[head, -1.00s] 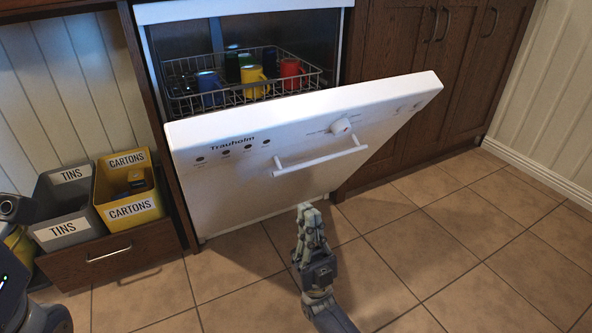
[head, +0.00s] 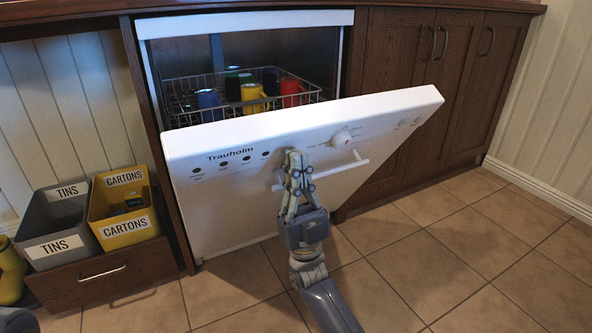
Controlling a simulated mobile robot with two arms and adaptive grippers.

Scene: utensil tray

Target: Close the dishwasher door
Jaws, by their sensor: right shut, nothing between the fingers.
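The white dishwasher door (head: 225,205) is partly open, tilted outward from the cabinet. It has a row of dark buttons, a round knob and a white bar handle (head: 340,170). Behind it the dishwasher's wire rack (head: 180,100) holds several coloured mugs. My right gripper (head: 296,155) is shut and empty. Its fingers point up in front of the door's outer face, over the left end of the handle; I cannot tell whether they touch it.
A grey tins bin (head: 40,218) and a yellow cartons bin (head: 100,202) stand on a pulled-out drawer (head: 105,280) left of the door. Wooden cabinets (head: 400,60) stand to the right. The tiled floor (head: 470,250) at right is clear.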

